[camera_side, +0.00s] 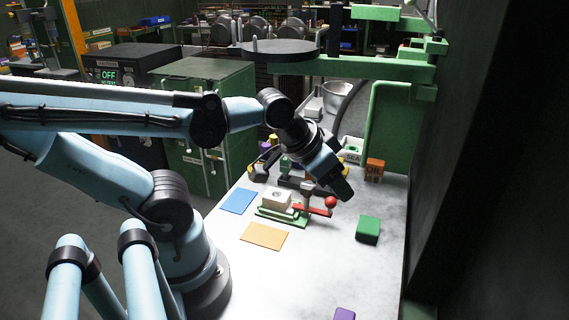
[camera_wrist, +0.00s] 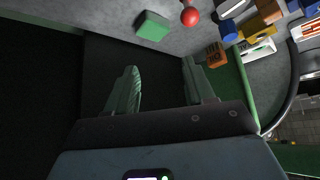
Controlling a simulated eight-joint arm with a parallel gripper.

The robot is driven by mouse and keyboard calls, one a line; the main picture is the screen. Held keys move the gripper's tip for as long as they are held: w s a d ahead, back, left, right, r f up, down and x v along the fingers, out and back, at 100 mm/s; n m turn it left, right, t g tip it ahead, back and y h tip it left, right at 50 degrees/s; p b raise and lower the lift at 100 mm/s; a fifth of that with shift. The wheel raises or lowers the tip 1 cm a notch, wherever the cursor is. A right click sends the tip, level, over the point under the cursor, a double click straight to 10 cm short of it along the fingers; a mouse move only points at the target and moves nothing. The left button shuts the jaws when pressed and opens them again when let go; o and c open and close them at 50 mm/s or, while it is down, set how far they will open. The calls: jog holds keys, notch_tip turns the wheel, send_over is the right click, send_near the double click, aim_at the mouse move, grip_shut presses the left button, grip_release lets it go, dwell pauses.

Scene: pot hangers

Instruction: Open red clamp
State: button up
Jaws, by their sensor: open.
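The red clamp's lever (camera_side: 318,211) ends in a red ball knob (camera_side: 331,202) in the side view. It sits on a green base (camera_side: 283,218) beside a whitish block with a hole (camera_side: 276,198). The lever looks low and roughly level. My gripper (camera_side: 343,192) is tilted downward just above and right of the knob in the side view; the gap between them is hard to judge. In the wrist view the red knob (camera_wrist: 191,16) is at the top edge, beyond my gripper (camera_wrist: 160,66). Its two fingers are spread and empty. The rest of the clamp is outside that view.
A green block (camera_side: 368,229) lies right of the clamp on the grey table (camera_side: 310,285). Blue (camera_side: 238,201) and orange (camera_side: 264,236) squares lie to the left. An orange-brown block (camera_side: 375,170) and more clamps stand behind. A dark wall (camera_side: 480,170) bounds the right.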

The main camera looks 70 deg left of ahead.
jog(key=shift+s+d+f, duration=0.1)
jog(key=c, duration=0.4)
jog(key=shift+s+d+f+n+g, duration=0.15)
jog(key=shift+s+d+n+g, duration=0.25)
jog(key=shift+n, duration=0.5)
grip_shut()
jog(key=s+r+n+g+y, duration=0.1)
jog(key=s+n+y, duration=0.4)
jog(key=n, duration=1.2)
jog(key=shift+s+d+r+g, duration=0.35)
jog(key=shift+s+g, duration=0.25)
jog(key=shift+s, duration=0.05)
